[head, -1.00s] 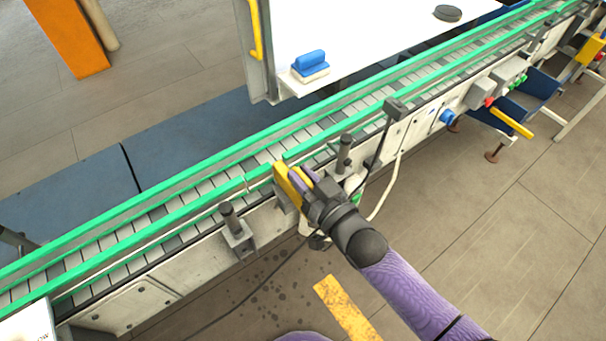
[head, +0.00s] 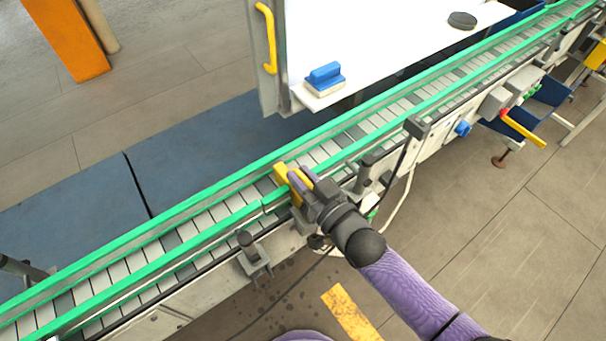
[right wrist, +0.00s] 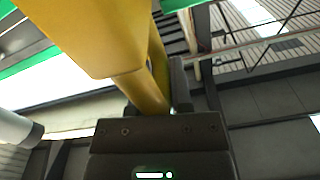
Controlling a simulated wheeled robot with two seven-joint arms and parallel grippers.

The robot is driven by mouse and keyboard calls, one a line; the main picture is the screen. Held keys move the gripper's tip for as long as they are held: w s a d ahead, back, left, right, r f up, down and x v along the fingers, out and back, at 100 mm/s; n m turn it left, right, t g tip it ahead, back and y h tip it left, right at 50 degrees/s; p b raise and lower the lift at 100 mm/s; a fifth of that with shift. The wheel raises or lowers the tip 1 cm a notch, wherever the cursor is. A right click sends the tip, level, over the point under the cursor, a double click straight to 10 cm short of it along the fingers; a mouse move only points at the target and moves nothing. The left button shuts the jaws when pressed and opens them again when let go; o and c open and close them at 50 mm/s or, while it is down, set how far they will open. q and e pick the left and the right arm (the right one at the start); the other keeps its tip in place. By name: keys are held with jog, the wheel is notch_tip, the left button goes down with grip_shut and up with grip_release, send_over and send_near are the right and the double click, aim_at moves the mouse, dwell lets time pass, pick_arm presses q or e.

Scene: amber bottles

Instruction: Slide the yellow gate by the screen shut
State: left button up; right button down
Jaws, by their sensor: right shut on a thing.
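The yellow gate (head: 281,173) is a small yellow piece at the conveyor, below the white board. It reaches over the belt, and its far end shows close to the far green rail. I cannot tell whether it touches that rail. My right gripper (head: 300,184) is shut on the gate's near part and partly hides it. In the right wrist view the yellow gate (right wrist: 95,35) is large and close, with a yellow bar running down to the gripper (right wrist: 168,105). My left gripper is not in view.
The conveyor's slatted belt (head: 205,221) runs diagonally between green rails. A white board (head: 390,40) with a blue eraser (head: 325,74) and a yellow handle (head: 267,38) stands behind it. A dark post (head: 252,250) is on the near side, left of my gripper. A cable hangs to the right.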

jog(key=c, duration=0.6)
grip_release()
jog(key=shift+s+r, duration=0.1)
jog(key=v, duration=0.9)
jog(key=shift+s+d, duration=0.2)
jog(key=shift+s, duration=0.15)
